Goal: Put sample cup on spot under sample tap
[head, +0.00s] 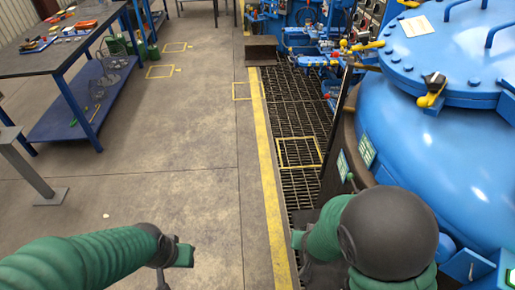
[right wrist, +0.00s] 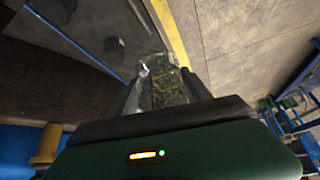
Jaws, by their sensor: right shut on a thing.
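A clear, glass-like sample cup (right wrist: 160,82) is between the dark fingers of my right gripper (right wrist: 165,92) in the right wrist view. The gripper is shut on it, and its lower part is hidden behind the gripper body. In the head view my right arm covers the lower right, and the cup cannot be made out there. My left gripper (head: 176,262) is at the bottom left over bare floor; its fingers are not clear. A yellow square outline (head: 299,152) is on the floor grating. I cannot tell which fitting is the sample tap.
A large blue vessel (head: 440,150) with a bolted lid fills the right side. Blue pipework with valves (head: 325,55) stands at the back. A workbench (head: 60,50) with tools and a lower shelf (head: 85,105) stands at the left. The concrete floor between is mostly clear.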

